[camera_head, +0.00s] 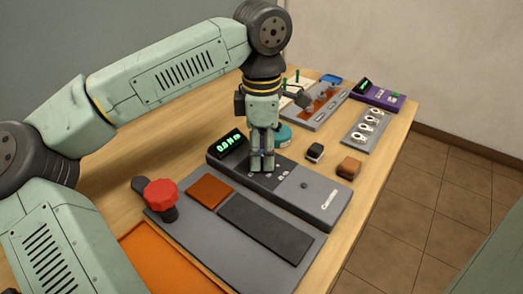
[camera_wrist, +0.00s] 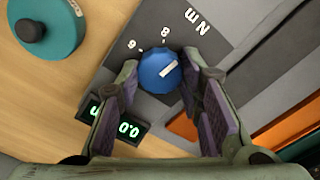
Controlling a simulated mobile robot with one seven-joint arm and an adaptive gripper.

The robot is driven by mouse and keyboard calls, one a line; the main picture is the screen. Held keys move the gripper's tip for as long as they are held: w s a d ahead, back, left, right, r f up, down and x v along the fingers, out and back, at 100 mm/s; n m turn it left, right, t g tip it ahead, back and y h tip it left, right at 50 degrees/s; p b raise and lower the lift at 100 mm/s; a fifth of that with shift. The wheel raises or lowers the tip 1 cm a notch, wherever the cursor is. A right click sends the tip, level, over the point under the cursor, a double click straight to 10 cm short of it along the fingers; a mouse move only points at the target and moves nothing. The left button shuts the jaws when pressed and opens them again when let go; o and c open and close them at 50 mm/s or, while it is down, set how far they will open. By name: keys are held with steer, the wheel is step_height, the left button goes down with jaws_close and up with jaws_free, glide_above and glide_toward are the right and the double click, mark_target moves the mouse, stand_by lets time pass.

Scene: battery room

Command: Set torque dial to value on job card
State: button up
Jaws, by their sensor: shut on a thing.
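The torque dial (camera_wrist: 159,71) is a round blue knob with a white pointer line that slants to the upper right in the wrist view. The marks "6" and "8" and the letters "N m" are printed near it. My gripper (camera_head: 262,165) points down over the grey tester (camera_head: 322,192), its fingers shut on the dial from both sides. In the head view the fingers hide the dial. The tester's black display (camera_head: 231,143) glows green; it also shows in the wrist view (camera_wrist: 121,122) and seems to read 0.0. I cannot make out a job card.
A teal round thing with a black knob (camera_wrist: 45,35) stands close beside the tester. A grey tray with a red knob (camera_head: 160,193) lies in front. A black block (camera_head: 314,151), a brown block (camera_head: 348,167), a grey plate with white rings (camera_head: 367,127) and a purple device (camera_head: 380,95) stand beyond.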

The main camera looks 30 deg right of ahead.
mark_target(262, 155)
steer(key=shift+m, duration=2.2)
steer(key=o, duration=1.2)
steer(key=shift+c, duration=0.2)
steer(key=shift+r, duration=0.15)
step_height(262, 155, up, 12)
